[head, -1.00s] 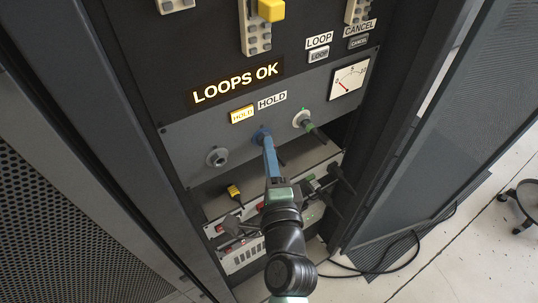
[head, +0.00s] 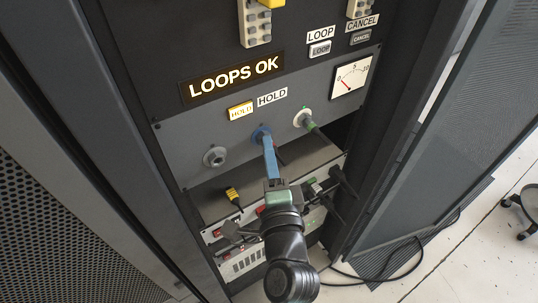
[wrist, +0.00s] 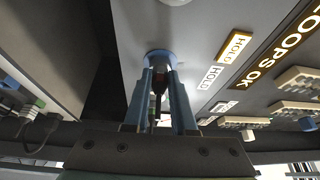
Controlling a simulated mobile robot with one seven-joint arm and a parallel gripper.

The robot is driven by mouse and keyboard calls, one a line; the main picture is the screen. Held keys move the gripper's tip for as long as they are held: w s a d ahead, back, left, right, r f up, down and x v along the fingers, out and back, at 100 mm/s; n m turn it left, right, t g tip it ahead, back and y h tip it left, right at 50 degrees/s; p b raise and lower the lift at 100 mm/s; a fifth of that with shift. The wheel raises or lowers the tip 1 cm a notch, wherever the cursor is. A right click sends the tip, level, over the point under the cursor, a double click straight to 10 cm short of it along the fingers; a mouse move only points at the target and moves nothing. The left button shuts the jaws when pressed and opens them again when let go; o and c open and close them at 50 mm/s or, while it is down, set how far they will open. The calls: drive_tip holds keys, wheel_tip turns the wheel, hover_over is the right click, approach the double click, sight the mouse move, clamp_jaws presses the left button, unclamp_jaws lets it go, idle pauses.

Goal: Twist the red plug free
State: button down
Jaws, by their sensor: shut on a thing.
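In the head view my gripper (head: 265,144) reaches up to the blue-ringed socket (head: 260,133) on the grey panel. There the fingers hide most of the plug, and a dark cable (head: 282,156) shows beside them. I cannot tell whether the plug is turned or how deep it sits.
An empty grey socket (head: 215,157) is on the left, and a green plug (head: 310,124) sits in the right socket. A yellow plug (head: 233,194) lies on the shelf below. The sign (head: 233,77) reads LOOPS OK, and the HOLD lamp (head: 241,111) is lit. An open mesh door (head: 440,130) stands at right.

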drive_tip(key=shift+a+f+n+t+b, duration=0.15)
drive_tip(key=shift+n+t+b, duration=0.5)
drive_tip(key=shift+b, duration=1.55)
drive_tip(key=shift+n+g, duration=0.25)
drive_tip(key=c, duration=0.7)
unclamp_jaws()
drive_tip(key=shift+w, duration=0.1)
drive_tip(key=shift+o, duration=0.2)
drive_tip(key=s+d+f, duration=0.1)
drive_tip(key=s+d, duration=0.1)
drive_tip(key=s, duration=1)
drive_tip(key=shift+d, duration=0.15)
drive_tip(key=shift+f, duration=0.15)
